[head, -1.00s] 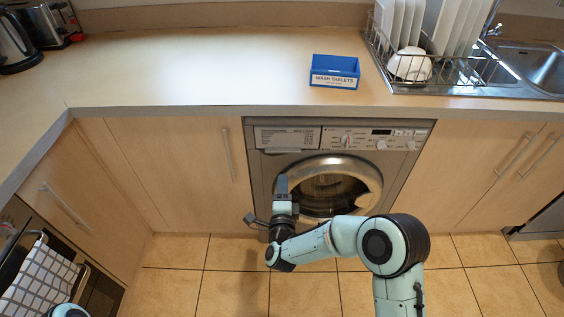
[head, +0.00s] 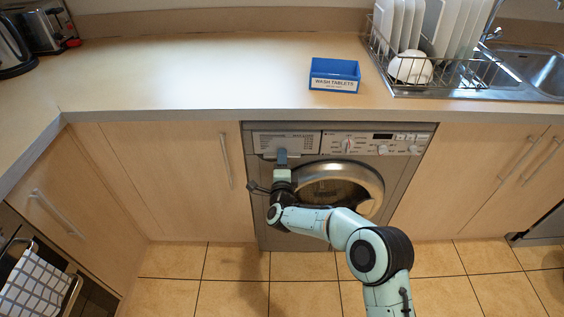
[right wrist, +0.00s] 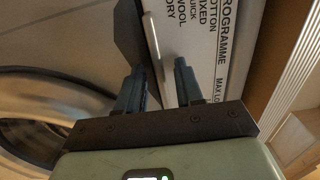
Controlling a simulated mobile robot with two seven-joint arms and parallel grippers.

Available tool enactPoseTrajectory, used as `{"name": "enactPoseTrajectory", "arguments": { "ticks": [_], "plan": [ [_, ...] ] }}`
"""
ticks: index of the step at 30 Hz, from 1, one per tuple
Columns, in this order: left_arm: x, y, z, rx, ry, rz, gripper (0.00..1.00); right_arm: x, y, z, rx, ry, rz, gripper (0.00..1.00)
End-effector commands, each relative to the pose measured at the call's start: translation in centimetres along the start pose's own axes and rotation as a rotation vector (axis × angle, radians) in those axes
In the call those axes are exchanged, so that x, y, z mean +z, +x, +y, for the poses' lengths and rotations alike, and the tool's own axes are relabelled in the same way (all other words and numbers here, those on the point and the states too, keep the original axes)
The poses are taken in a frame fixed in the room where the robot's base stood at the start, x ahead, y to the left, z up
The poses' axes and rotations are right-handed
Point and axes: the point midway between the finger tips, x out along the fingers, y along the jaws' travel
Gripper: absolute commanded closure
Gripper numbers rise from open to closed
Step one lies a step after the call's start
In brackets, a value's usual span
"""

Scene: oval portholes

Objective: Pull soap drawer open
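The grey washing machine (head: 390,165) stands under the counter, with its soap drawer (head: 262,140) at the upper left of its front. The drawer front looks flush with the panel. In the right wrist view the drawer's printed white label (right wrist: 208,45) shows, beside a pale handle edge (right wrist: 152,42) and a dark recess. My right gripper (head: 282,153) is at the drawer's lower edge. In the right wrist view its fingers (right wrist: 160,72) are apart, with the handle edge running between them. Contact cannot be told. My left gripper is not in view.
The round door (head: 340,190) of the machine is just below and right of my right gripper. A blue wash tablets box (head: 334,75) sits on the counter (head: 200,75) above. A dish rack (head: 430,75) stands by the sink. Tiled floor lies in front.

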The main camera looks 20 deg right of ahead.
Motion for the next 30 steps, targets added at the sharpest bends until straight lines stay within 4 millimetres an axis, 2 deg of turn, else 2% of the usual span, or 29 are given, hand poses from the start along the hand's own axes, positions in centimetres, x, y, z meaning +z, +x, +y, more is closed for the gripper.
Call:
{"name": "enactPoseTrajectory", "arguments": {
  "ticks": [3,4,7,30],
  "plan": [
    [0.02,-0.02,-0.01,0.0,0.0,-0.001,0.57,0.0,-0.02,0.0,0.0,0.0,0.0,0.64],
    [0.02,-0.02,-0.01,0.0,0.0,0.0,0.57,0.0,-0.02,0.0,0.0,0.0,0.0,0.67],
    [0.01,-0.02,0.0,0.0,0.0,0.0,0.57,0.0,-0.03,0.0,0.0,0.0,0.0,1.0],
    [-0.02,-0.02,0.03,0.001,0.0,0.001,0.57,0.0,-0.04,-0.04,-0.001,0.0,0.0,1.0]
  ]
}}
